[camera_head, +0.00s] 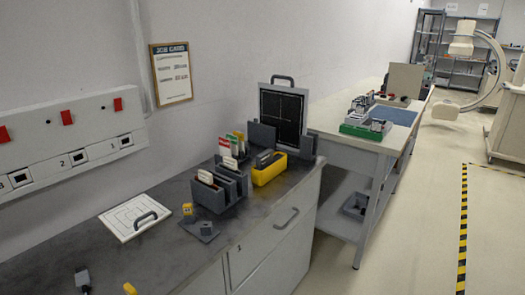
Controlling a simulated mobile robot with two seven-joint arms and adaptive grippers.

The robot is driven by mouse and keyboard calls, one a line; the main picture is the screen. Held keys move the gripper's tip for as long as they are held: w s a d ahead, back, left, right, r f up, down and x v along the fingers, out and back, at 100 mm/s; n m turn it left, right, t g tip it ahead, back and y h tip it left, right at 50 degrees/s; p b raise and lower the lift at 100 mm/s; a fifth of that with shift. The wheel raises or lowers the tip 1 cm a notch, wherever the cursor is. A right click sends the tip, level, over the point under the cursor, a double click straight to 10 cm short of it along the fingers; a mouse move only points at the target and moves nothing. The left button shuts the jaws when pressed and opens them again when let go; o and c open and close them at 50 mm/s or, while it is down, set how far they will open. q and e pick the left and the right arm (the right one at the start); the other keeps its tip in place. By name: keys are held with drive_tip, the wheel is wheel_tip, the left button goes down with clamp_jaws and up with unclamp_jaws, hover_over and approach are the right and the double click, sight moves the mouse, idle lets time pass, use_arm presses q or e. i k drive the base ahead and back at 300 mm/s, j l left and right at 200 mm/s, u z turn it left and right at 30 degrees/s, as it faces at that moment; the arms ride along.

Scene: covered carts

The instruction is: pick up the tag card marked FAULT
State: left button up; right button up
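Several tag cards stand in and behind a dark grey slotted rack (212,200) on the dark counter. White-topped cards (206,177) stand at its front left, and another pale card (230,162) stands farther back. A red-and-white card (224,147), a green-and-white card (232,146) and a yellow card (240,141) stand behind. The lettering is too small to read, so I cannot tell which is marked FAULT. The cards' lower parts are hidden in the slots. Neither of my grippers is in view.
A yellow bin (270,172) stands right of the rack. A black panel (283,115) stands behind. The counter's left front is mostly clear.

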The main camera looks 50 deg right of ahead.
sight(225, 143)
drive_tip(key=z, duration=1.3)
drive_tip(key=i+l+u, duration=0.15)
drive_tip(key=i+l, duration=0.25)
drive_tip(key=l, duration=0.1)
